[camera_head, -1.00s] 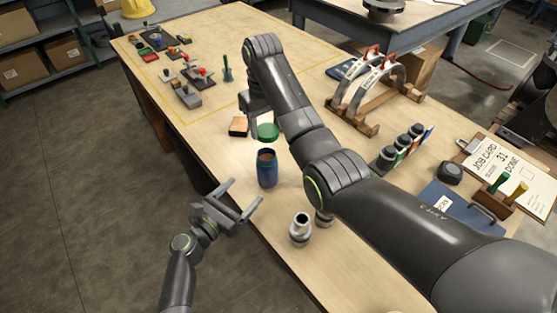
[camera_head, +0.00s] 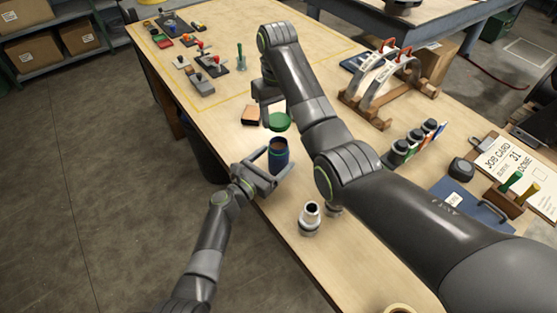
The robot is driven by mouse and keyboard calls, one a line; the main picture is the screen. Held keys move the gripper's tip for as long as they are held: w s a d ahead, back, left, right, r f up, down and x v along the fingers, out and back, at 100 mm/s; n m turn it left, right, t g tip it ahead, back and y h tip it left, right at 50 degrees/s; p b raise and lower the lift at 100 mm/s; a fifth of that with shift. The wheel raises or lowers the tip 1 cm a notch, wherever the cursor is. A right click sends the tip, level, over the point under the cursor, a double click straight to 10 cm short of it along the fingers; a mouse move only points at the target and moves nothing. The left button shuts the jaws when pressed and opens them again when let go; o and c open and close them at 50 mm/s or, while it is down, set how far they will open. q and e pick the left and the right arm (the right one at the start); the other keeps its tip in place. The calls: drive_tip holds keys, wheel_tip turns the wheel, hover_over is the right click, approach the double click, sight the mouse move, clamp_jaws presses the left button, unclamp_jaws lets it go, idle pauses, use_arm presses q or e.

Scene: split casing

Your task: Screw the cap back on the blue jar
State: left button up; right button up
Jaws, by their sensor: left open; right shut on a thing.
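The blue jar (camera_head: 279,159) stands upright and open-topped near the table's front edge, with brown contents at its mouth. The green cap (camera_head: 280,122) is in the air just above and behind the jar, apart from it. My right gripper (camera_head: 270,114) is shut on the cap; its fingers are partly hidden by my own arm. My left gripper (camera_head: 268,168) is open at the jar, with its fingers on either side of the jar's body. I cannot tell whether the fingers touch it.
A grey metal fitting (camera_head: 310,217) stands on the table right of the jar. An orange-topped block (camera_head: 251,115) lies behind it. Bottles (camera_head: 415,137), a wooden rack with curved metal parts (camera_head: 377,92) and a clipboard (camera_head: 506,160) lie right. Small tools (camera_head: 205,75) lie far left.

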use_arm(q)
drive_tip(key=shift+x, duration=1.1)
drive_tip(key=c, duration=1.5)
use_arm(e)
hover_over(277, 148)
drive_tip(key=shift+f, duration=2.5)
drive_tip(key=shift+d+f, duration=0.1)
drive_tip(key=shift+w+f, duration=0.1)
drive_tip(key=shift+f, duration=0.7)
drive_tip(key=shift+f, duration=0.55)
